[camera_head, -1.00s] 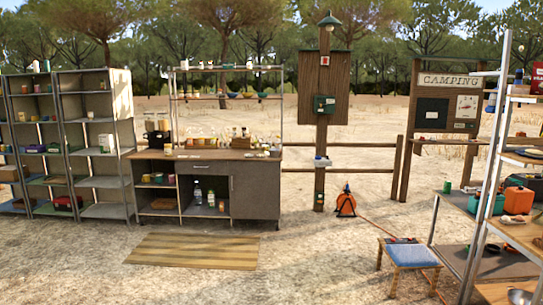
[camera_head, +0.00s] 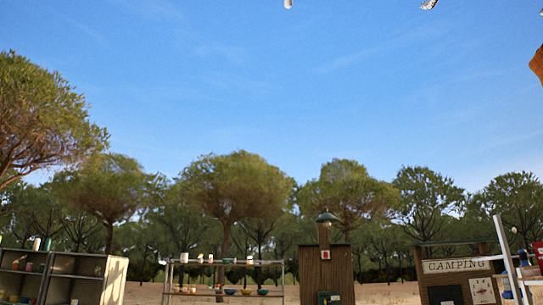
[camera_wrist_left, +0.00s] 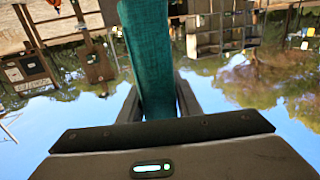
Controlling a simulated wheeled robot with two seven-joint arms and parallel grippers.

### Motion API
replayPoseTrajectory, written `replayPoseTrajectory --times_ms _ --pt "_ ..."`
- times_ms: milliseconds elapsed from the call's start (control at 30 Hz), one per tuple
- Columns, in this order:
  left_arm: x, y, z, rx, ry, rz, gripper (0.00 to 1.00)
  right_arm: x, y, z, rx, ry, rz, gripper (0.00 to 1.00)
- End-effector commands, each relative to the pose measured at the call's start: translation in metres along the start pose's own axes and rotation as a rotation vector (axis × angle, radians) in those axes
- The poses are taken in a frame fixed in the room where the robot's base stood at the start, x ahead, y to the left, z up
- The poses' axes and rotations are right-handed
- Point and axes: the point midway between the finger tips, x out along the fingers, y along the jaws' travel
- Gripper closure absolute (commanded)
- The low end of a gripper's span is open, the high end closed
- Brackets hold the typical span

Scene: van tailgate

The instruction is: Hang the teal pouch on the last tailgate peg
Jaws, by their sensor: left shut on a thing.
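The teal pouch (camera_wrist_left: 148,45) shows in the left wrist view as a long teal fabric strip running up from between the fingers to the top edge. My left gripper (camera_wrist_left: 158,92) is shut on it, one dark finger on each side. Its far end runs out of the picture. Neither the pouch nor a gripper can be made out in the head view. No tailgate or peg can be made out in either view. My right gripper is in neither view.
The head view is mostly sky and trees. Along its bottom are a grey shelf (camera_head: 85,280), a wooden post board (camera_head: 326,272) and a CAMPING sign (camera_head: 459,266). Small unclear objects cut the top and right edges. The left wrist view shows the camp upside down.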

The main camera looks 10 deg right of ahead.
Motion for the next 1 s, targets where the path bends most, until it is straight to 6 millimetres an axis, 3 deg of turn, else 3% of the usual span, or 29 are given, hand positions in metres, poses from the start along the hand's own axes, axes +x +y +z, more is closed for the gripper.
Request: replayPoseTrajectory --times_ms 167,633,1000 --pt "-0.012 0.001 0.006 -0.003 -0.002 0.002 0.95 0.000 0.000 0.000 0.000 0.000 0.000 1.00" --pt "-0.087 0.000 0.034 -0.003 -0.002 0.001 0.95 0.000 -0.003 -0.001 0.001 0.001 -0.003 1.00" --pt "-0.095 0.000 0.035 0.000 0.002 0.000 0.95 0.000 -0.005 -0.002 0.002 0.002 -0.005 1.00"
